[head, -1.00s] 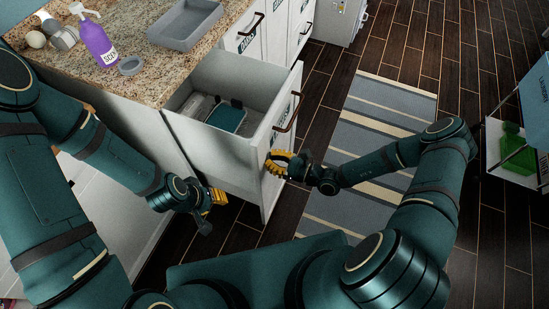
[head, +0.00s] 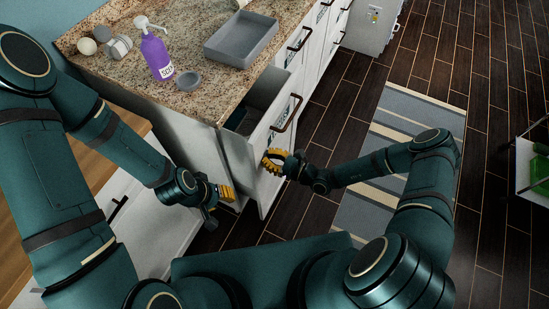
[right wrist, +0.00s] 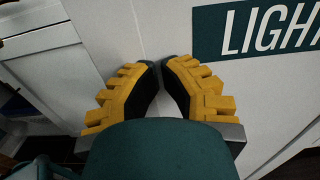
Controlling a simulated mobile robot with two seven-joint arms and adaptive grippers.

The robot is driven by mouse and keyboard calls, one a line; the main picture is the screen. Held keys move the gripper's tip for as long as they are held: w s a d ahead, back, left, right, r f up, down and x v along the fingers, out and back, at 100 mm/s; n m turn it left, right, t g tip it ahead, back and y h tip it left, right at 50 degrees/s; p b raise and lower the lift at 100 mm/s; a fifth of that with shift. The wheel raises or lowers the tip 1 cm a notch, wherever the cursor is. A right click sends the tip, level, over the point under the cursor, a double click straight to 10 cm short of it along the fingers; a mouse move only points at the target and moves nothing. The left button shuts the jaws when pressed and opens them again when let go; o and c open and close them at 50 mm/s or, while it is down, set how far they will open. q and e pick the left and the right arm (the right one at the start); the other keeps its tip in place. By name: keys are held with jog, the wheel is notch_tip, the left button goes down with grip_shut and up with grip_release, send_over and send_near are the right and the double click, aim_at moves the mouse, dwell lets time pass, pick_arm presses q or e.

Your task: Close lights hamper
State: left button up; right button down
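The lights hamper is a white pull-out drawer front (head: 268,150) with a dark handle (head: 285,114) under the granite counter. It stands partly out, with a dark opening behind its front. In the right wrist view, its white front (right wrist: 215,85) carries a dark label (right wrist: 265,30) reading "LIGH", cut off by the frame. My right gripper (head: 271,160) is at the outer face of this front, below the handle; its yellow fingers (right wrist: 163,68) have their tips nearly together with nothing between them. My left gripper (head: 228,192) hangs beside the drawer's left side; its finger gap is unclear.
The counter (head: 195,100) holds a purple pump bottle (head: 156,56), a grey tray (head: 242,38) and a small grey dish (head: 188,80). More white drawer fronts run along the counter. A striped rug (head: 400,125) lies on dark floor; a bin unit (head: 535,165) stands at right.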

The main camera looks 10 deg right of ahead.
pick_arm(q)
jog(key=shift+w+a+r+p, duration=0.25)
jog(key=shift+a+r+p, duration=0.05)
jog(key=shift+r, duration=0.1)
pick_arm(e)
jog(key=x, duration=1.1)
jog(key=shift+w+a+r, duration=0.1)
jog(key=shift+w+a, duration=0.05)
jog(key=shift+a, duration=0.05)
